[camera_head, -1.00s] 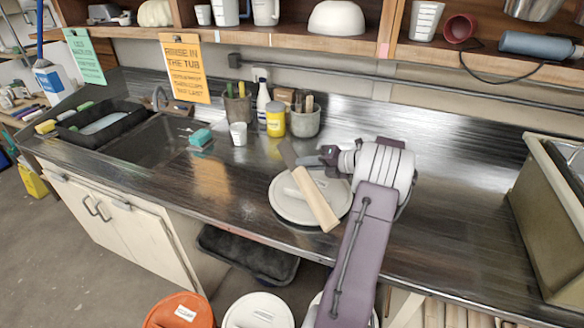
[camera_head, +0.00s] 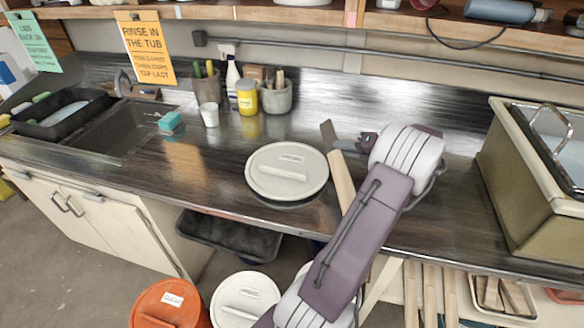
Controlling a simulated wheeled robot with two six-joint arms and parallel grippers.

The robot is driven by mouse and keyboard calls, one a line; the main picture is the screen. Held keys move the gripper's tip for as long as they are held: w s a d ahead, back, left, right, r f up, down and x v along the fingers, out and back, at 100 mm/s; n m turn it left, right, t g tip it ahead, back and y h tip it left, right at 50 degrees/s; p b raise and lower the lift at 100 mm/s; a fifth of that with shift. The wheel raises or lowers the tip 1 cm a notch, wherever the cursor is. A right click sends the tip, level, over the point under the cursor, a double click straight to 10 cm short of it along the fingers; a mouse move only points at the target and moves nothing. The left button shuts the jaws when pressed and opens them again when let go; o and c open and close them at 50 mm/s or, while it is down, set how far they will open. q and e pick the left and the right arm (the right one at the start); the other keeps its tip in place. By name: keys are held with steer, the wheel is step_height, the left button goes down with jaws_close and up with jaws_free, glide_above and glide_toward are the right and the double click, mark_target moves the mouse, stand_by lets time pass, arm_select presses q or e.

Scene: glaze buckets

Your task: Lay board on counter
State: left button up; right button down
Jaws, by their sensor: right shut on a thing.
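The board (camera_head: 342,178) is a long, narrow piece, pale wood over most of its length with a dark far end. It is over the counter (camera_head: 225,190), just right of the round white lid, and my right arm covers its near end. My right gripper (camera_head: 346,146) is shut on the board near its dark part. I cannot tell whether the board touches the counter. My left gripper is not in view.
A white lid (camera_head: 270,160) with a bar handle lies on the counter near the front edge. Cups and tool pots (camera_head: 277,98) stand along the back. A large tub (camera_head: 520,190) is at the right. The counter between board and tub looks clear.

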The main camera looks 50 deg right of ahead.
steer(key=s+d+m+h, duration=0.2)
steer(key=s, duration=0.5)
steer(key=s+d+m+g+h, duration=0.1)
steer(key=s+d+m+h, duration=0.1)
steer(key=s, duration=0.6)
steer(key=shift+s+d+h, duration=0.15)
steer(key=shift+d+h, duration=0.15)
steer(key=shift+d, duration=0.1)
steer(key=shift+f, duration=0.1)
steer(key=b, duration=0.1)
glide_above(358, 178)
step_height(358, 178, down, 7)
steer(key=shift+f, duration=0.1)
step_height(358, 178, down, 3)
steer(key=shift+a+f+b, duration=0.1)
steer(key=shift+f+b, duration=0.05)
steer(key=shift+b, duration=0.2)
steer(key=shift+f, duration=0.3)
steer(key=shift+f, duration=0.1)
steer(key=c, duration=1.7)
jaws_free()
steer(key=shift+c, duration=0.2)
